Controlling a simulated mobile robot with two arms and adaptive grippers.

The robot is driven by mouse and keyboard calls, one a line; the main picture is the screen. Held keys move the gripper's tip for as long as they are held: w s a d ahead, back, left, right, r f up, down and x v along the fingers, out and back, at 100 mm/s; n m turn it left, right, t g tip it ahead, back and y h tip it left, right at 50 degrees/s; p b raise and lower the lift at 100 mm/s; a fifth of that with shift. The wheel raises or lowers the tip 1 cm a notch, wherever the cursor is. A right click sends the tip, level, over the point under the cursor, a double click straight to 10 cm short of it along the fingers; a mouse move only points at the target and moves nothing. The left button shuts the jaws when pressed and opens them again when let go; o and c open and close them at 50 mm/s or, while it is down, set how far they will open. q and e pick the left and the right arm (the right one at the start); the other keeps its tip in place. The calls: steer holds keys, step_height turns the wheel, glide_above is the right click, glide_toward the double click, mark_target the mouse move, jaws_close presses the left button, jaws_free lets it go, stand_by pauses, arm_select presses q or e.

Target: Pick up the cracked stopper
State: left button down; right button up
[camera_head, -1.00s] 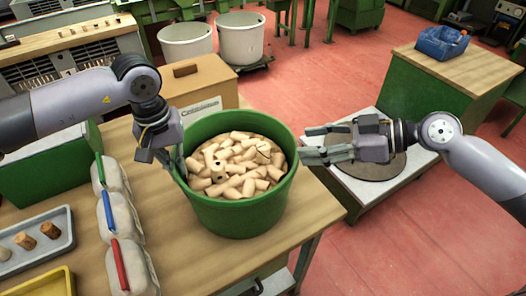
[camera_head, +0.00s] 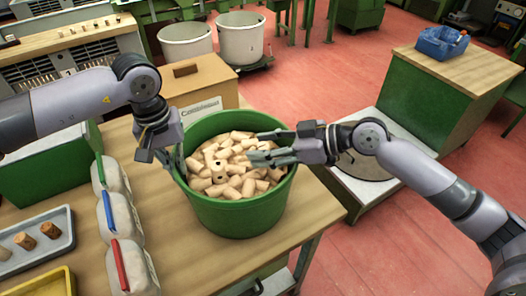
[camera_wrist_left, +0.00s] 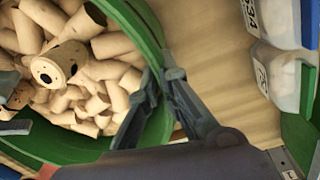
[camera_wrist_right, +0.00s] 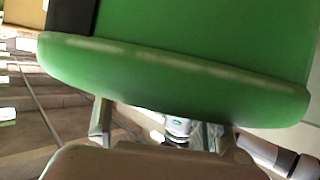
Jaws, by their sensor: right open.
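The green tub (camera_head: 240,220) on the bench is full of pale cork stoppers (camera_head: 225,163). In the left wrist view one stopper (camera_wrist_left: 58,62) near the top of the pile has dark spots on its end. I cannot tell for certain which stopper is cracked. My left gripper (camera_head: 172,163) is at the tub's left rim; in the left wrist view its fingers (camera_wrist_left: 160,82) straddle the rim, one on each side, and appear closed on it. My right gripper (camera_head: 258,147) is open and empty, its fingertips over the right part of the pile.
White bags (camera_head: 118,225) with coloured clips stand left of the tub. A grey tray (camera_head: 35,250) with 3 stoppers and a yellow tray (camera_head: 45,284) lie at the left. A cardboard box (camera_head: 200,80) stands behind the tub. A green surface (camera_wrist_right: 180,75) fills much of the right wrist view.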

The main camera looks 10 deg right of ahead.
mark_target(264, 145)
steer(key=shift+w+a+f, duration=0.1)
steer(key=shift+w+a, duration=0.05)
steer(key=shift+c, duration=0.5)
steer(key=c, duration=0.7)
steer(key=shift+c, duration=0.2)
step_height(264, 145, up, 10)
steer(key=shift+r, duration=0.1)
arm_select(q)
steer(key=c, duration=1.7)
jaws_free()
steer(key=shift+r, duration=0.1)
